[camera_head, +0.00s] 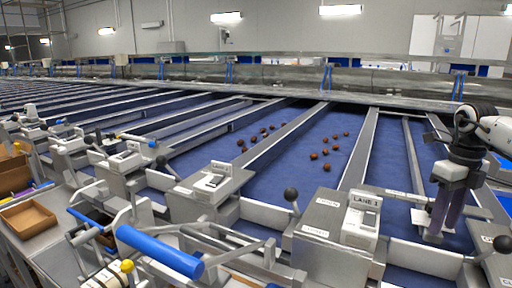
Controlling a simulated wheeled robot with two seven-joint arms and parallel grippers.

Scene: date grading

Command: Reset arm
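My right gripper (446,212) points down at the right, over the near end of a blue lane beside the LANE 1 box. Its two dark fingers stand apart, and I see nothing between them. My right arm comes in from the right edge. My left gripper is not in view. Several brown dates (326,152) lie in the blue lane left of my gripper, well apart from it. More dates (262,133) lie in the lane further left.
Metal dividers (361,150) separate the lanes. A blue roller (160,252) is in front, and an open brown box (27,219) sits at the left.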

